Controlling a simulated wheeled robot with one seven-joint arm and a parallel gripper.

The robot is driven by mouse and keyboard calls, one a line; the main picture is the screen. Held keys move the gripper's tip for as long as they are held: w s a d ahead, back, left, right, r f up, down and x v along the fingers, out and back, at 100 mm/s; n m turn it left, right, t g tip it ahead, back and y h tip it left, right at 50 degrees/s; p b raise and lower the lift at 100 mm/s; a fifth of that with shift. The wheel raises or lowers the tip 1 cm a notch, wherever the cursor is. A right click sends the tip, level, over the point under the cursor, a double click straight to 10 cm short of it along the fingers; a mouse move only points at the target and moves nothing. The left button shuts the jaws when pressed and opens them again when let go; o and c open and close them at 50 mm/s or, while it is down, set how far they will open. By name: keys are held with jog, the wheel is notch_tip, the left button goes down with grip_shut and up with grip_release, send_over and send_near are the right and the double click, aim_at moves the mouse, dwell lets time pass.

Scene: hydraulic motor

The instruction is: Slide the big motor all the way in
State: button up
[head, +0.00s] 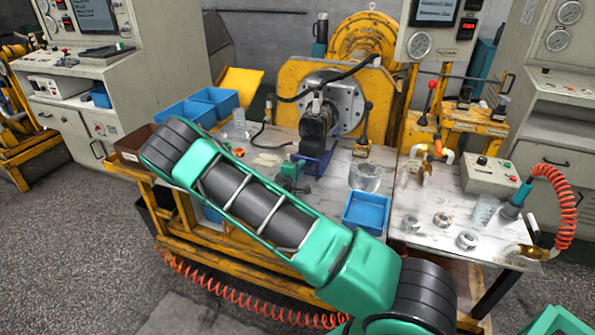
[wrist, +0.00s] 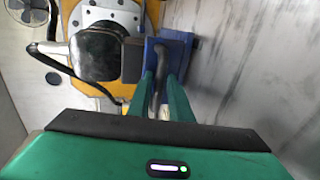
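The big motor (head: 315,122) is a dark, blocky cylinder in front of the round grey flange (head: 343,97) on the yellow housing. It rests on a blue bracket (head: 312,163) on the bench. In the wrist view, the motor (wrist: 97,55) is at upper left, in front of the flange (wrist: 110,18), and the blue bracket (wrist: 180,50) is beside it on the right. My gripper (wrist: 163,80) has its two green fingers apart, on either side of a dark upright bar (wrist: 160,62) at the bracket. I cannot tell whether they press on it. Motor-to-flange contact is unclear.
A black hose (head: 325,82) runs over the motor. A red-knobbed lever (head: 429,98) stands to the right. Blue trays (head: 365,212) and a clear container (head: 366,176) are on the bench. My green arm crosses in front and hides part of the bench.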

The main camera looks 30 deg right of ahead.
aim_at(308, 155)
grip_shut()
jog(key=x, duration=0.2)
jog(key=r+x, duration=0.1)
jog(key=x, duration=0.5)
jog(key=shift+w+d+r, duration=0.1)
jog(key=shift+d+r, duration=0.1)
jog(key=shift+r, duration=0.1)
jog(key=shift+w+d, duration=0.25)
grip_release()
jog(key=shift+d+r, duration=0.1)
